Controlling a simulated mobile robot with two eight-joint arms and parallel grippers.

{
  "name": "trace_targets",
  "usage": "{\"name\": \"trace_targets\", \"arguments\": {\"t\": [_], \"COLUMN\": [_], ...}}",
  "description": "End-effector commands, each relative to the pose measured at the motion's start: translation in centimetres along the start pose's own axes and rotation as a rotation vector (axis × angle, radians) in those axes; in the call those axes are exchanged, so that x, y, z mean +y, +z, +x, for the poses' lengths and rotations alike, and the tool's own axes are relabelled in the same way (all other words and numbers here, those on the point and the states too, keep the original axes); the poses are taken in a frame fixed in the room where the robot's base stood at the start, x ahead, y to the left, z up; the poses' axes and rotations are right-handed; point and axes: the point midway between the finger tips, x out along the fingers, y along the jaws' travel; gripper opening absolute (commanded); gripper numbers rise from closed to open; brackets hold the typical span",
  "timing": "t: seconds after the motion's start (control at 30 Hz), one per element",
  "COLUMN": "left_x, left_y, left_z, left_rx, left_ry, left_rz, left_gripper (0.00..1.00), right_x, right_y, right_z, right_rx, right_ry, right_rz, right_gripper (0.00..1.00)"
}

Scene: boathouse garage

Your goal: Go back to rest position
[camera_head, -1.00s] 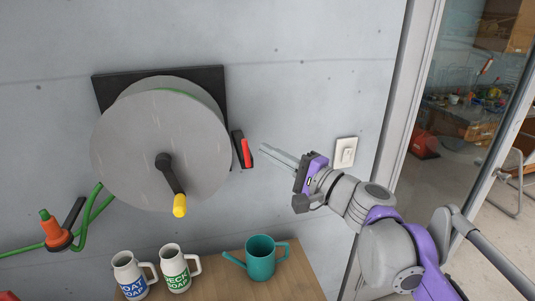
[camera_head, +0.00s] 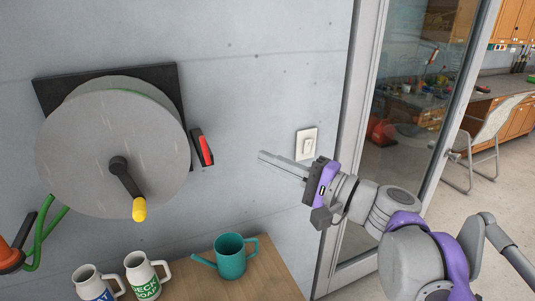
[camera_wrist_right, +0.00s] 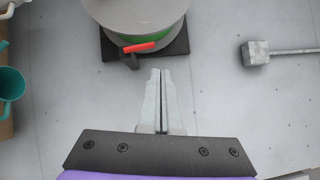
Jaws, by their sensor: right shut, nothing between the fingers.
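My right gripper (camera_head: 262,157) is shut and empty. It is held out in front of the grey wall, between the hose reel and the light switch, touching nothing that I can see. In the right wrist view its two fingers (camera_wrist_right: 161,75) lie together, pointing toward the reel's red lever. My left gripper is not in view.
A hose reel (camera_head: 85,150) with a yellow-knobbed crank (camera_head: 138,208) and a red lever (camera_head: 206,150) is on the wall. A light switch (camera_head: 306,143) is right of it. Below, a wooden table (camera_head: 270,281) holds a teal watering can (camera_head: 231,258) and two white jugs (camera_head: 143,278). A glass door stands right.

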Motion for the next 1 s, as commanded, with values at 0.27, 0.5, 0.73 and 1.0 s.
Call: {"name": "trace_targets", "arguments": {"t": [0.27,0.5,0.73,1.0], "left_x": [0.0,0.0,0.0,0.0], "left_y": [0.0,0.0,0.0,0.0], "left_z": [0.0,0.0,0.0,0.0], "left_rx": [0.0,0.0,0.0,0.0], "left_ry": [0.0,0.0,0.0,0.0], "left_rz": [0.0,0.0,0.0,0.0], "left_gripper": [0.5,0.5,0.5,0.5], "right_x": [11.5,25.8,33.8,35.9], "right_y": [2.5,3.0,1.4,0.1], "right_z": [-2.5,-10.6,-19.4,-23.7], "right_rx": [-0.011,-0.026,-0.04,-0.046], "right_ry": [0.348,0.84,1.228,1.409], "right_rz": [-0.198,-0.535,-0.854,-1.018], "right_gripper": [0.0,0.0,0.0,0.0]}}
